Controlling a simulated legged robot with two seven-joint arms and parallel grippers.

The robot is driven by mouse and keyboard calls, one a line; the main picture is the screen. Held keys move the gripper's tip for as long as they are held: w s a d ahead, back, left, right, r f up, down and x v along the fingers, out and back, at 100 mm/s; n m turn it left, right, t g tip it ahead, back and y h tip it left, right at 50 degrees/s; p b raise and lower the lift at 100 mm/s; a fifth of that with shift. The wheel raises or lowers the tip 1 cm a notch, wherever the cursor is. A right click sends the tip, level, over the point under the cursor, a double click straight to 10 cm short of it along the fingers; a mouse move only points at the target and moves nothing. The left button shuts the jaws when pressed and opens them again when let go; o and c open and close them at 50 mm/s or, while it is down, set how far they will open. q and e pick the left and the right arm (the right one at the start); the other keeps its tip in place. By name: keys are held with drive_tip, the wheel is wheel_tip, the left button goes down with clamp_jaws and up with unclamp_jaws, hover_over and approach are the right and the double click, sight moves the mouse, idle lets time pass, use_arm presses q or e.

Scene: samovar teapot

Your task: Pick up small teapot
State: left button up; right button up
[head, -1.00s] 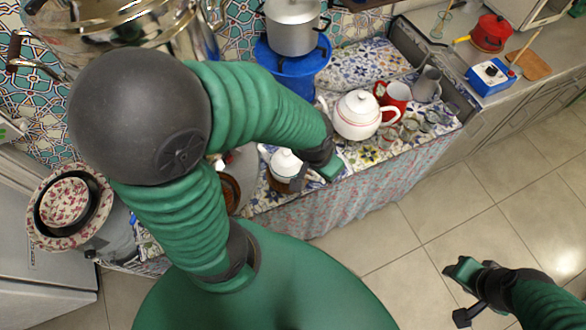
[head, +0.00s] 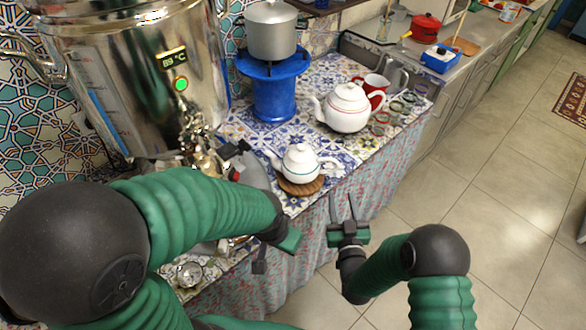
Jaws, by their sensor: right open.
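The small white teapot (head: 301,163) with a thin blue-green line stands upright on a round brown wooden mat (head: 302,188), near the counter's front edge. My left gripper (head: 278,245) is below and left of the teapot. Its fingers are mostly hidden, so its opening is unclear. A larger white teapot (head: 346,109) with a red line stands behind, to the right.
A big metal samovar (head: 130,75) with a lit display stands at left. A metal pot (head: 271,32) sits on a blue stand (head: 274,95) behind. A red jug (head: 373,88) and several glasses are beside the large teapot.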

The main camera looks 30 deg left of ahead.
sight(336, 167)
drive_tip(key=x, duration=1.3)
drive_tip(key=shift+w+r, duration=0.2)
drive_tip(key=shift+s+d+r, duration=0.1)
drive_tip(key=shift+d+r, duration=0.1)
drive_tip(key=shift+d, duration=0.05)
drive_tip(key=c, duration=0.4)
clamp_jaws()
drive_tip(key=shift+f, duration=0.1)
drive_tip(key=shift+a, duration=0.1)
